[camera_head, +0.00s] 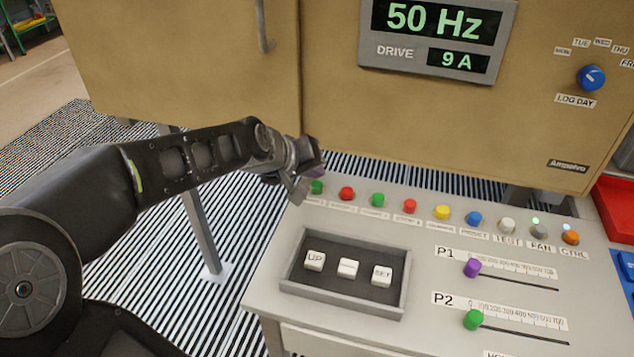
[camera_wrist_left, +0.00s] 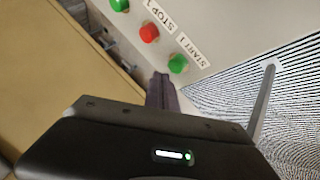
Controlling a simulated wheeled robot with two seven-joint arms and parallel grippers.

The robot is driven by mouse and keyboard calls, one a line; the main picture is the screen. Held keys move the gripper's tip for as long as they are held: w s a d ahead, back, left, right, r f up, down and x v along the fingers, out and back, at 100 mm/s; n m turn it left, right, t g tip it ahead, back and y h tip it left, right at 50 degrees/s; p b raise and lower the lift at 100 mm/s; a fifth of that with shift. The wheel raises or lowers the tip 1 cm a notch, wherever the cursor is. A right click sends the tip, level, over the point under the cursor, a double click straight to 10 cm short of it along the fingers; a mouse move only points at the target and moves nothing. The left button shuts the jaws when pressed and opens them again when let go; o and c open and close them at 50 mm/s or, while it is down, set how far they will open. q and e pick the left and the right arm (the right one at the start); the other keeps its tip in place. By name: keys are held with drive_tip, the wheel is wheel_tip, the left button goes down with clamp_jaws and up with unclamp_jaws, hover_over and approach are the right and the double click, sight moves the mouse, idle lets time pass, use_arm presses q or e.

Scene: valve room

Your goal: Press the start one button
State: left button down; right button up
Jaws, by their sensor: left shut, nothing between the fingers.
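The start one button is the green button (camera_head: 317,187) at the left end of the button row on the console. In the left wrist view it is the green button (camera_wrist_left: 178,64) beside the label START 1 (camera_wrist_left: 193,49). My left gripper (camera_head: 309,186) is shut and empty, at the console's far left corner right by this button. In the left wrist view its fingers (camera_wrist_left: 161,90) end just left of and below the button. I cannot tell whether they touch it. The red stop one button (camera_head: 347,193) is beside it. My right gripper is not in view.
More coloured buttons continue right, including a second green one (camera_head: 377,200). A grey tray (camera_head: 290,285) with white keys and sliders P1 (camera_head: 472,267) and P2 (camera_head: 473,319) lie nearer. A tan cabinet (camera_head: 200,60) with a display (camera_head: 437,35) stands behind.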

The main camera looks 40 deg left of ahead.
sight(314, 187)
use_arm(q)
drive_tip(key=shift+r+p, duration=1.85)
drive_tip(key=shift+r, duration=0.65)
